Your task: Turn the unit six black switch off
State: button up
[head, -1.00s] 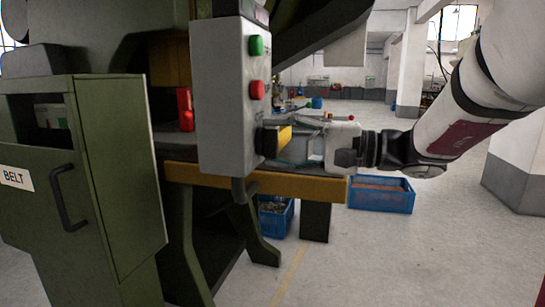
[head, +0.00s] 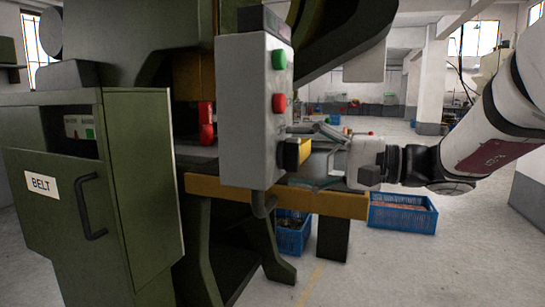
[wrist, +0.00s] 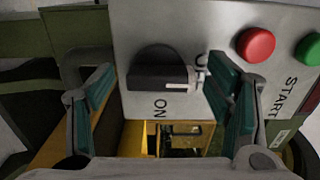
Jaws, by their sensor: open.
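The black switch (wrist: 160,72) is a round knob with a bar handle on the grey control box (head: 242,110). In the wrist view the white-marked end of its bar points right, toward the label that reads as OFF, partly hidden by a finger. The ON label (wrist: 159,107) is below the knob. My gripper (wrist: 165,88) is open, with one finger left of the knob and the other to its right, close to its marked end. In the head view my gripper (head: 318,145) is at the lower right of the box. No unit number is legible.
A red button (wrist: 256,45) and a green START button (wrist: 309,48) share the panel. A yellow beam (head: 335,203) runs below the box. A green BELT cabinet (head: 145,190) stands left. Blue crates (head: 403,214) sit on the floor, which is clear at right.

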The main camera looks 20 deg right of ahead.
jog(key=v, duration=1.2)
dwell(0.3)
jog(key=s+a+f+n+g+h, duration=0.45)
jog(key=s+a+f+g, duration=0.6)
jog(key=s+a, duration=0.5)
jog(key=s+d+f+n+h, duration=0.2)
jog(key=s+d+f+h, duration=0.3)
jog(key=s+f+h, duration=0.45)
notch_tip(320, 180, up, 24)
jog(key=d+t+p, duration=0.1)
jog(key=t+p, duration=0.3)
jog(key=p, duration=1.9)
jog(key=shift+w+r+h, duration=0.2)
jog(key=shift+w+h, duration=0.1)
